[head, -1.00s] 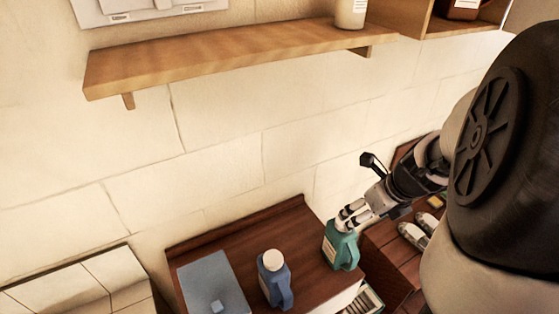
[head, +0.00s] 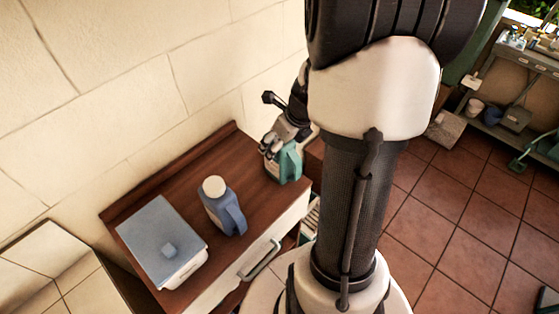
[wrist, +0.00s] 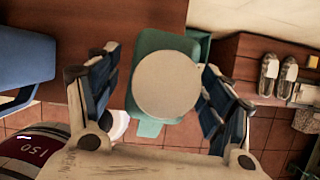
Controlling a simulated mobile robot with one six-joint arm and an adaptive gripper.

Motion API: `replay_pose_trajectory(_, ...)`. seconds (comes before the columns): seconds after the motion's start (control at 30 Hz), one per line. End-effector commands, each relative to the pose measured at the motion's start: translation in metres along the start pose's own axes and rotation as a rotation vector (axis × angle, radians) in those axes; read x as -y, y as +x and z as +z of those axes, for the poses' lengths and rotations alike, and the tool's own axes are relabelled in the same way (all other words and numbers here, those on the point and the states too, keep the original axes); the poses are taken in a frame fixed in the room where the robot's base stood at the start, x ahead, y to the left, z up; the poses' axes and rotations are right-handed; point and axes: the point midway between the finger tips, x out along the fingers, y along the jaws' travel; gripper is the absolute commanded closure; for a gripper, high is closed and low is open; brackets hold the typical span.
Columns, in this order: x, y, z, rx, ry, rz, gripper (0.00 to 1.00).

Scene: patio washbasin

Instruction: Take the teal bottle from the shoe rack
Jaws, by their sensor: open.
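The teal bottle (head: 290,163) stands upright at the right end of a brown wooden cabinet top (head: 165,198). In the wrist view its round pale cap (wrist: 167,84) faces my camera, with the teal body (wrist: 160,42) showing around it. My gripper (head: 272,145) is at the top of the bottle. In the wrist view my gripper (wrist: 160,62) is open, with one dark-padded finger on each side of the cap. A gap shows left of the cap; the right finger is very close, and contact there is unclear. The lower bottle is mostly hidden.
A blue bottle with a white cap (head: 222,205) and a blue-lidded box (head: 160,240) stand left of the teal bottle. A brown rack (wrist: 240,58) with grey shoes (wrist: 278,72) is to the right. Tiled floor (head: 440,230) lies open beyond my arm.

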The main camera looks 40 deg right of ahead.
Motion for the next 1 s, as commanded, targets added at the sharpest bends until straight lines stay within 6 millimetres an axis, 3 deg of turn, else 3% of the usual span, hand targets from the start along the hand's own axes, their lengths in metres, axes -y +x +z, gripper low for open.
replay_pose_trajectory(0.07, 0.0001, 0.0096, -0.0003, 0.0, -0.001, -0.001, 0.27)
replay_pose_trajectory(0.3, 0.0005, 0.0082, 0.0008, 0.001, -0.001, -0.002, 0.28)
replay_pose_trajectory(1.0, 0.0003, 0.0083, 0.0005, 0.0, -0.001, -0.001, 0.75)
